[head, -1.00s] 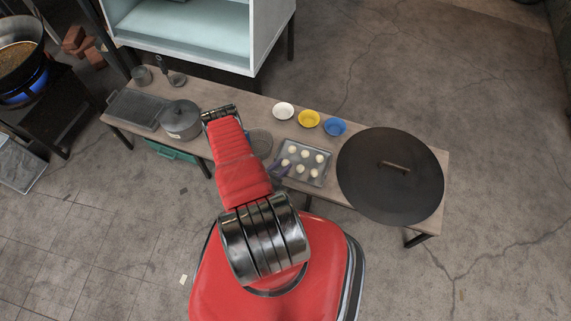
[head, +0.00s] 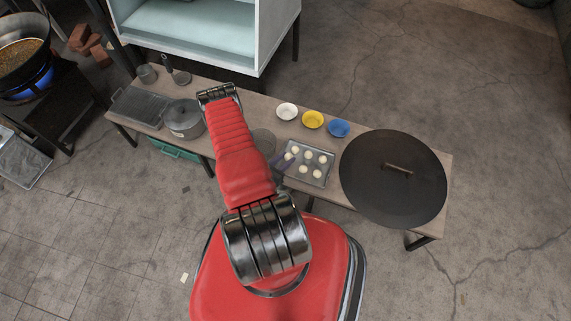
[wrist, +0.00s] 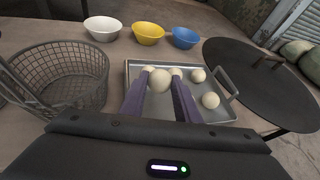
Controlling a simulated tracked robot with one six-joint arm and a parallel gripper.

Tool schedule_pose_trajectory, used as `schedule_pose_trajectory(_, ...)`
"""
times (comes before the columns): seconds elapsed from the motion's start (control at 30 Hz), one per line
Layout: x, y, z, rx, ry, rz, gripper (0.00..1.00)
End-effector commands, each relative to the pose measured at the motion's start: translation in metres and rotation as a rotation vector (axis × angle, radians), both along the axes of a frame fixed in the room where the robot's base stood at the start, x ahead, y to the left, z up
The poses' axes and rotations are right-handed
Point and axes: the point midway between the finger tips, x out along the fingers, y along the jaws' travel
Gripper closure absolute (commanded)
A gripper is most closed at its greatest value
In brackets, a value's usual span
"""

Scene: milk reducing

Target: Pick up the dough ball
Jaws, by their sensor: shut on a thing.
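My gripper's two dark purple fingers (wrist: 160,92) are shut on a pale, round dough ball (wrist: 160,80). The ball looks larger than the others in the wrist view and seems held just above the tray. In the head view my gripper (head: 287,158) is at the left side of the metal tray (head: 306,182), with the held ball at its tips. Several other dough balls, such as one at the right (wrist: 211,100), sit on the tray. The fingers and held ball partly hide those behind.
White (head: 287,111), yellow (head: 312,119) and blue (head: 339,128) bowls stand behind the tray. A large dark round lid (head: 393,190) is to its right. A mesh basket (wrist: 58,78) stands to its left. A lidded pot (head: 184,118) is farther left on the table.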

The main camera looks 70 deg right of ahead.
Motion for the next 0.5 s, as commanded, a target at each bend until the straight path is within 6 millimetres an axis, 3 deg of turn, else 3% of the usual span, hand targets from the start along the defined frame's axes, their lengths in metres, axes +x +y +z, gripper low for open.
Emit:
schedule_pose_trajectory(0.2, 0.000, 0.000, 0.028, 0.000, -0.001, 0.000, 0.82)
schedule_pose_trajectory(0.5, 0.000, 0.000, 0.039, 0.000, 0.000, 0.000, 0.82)
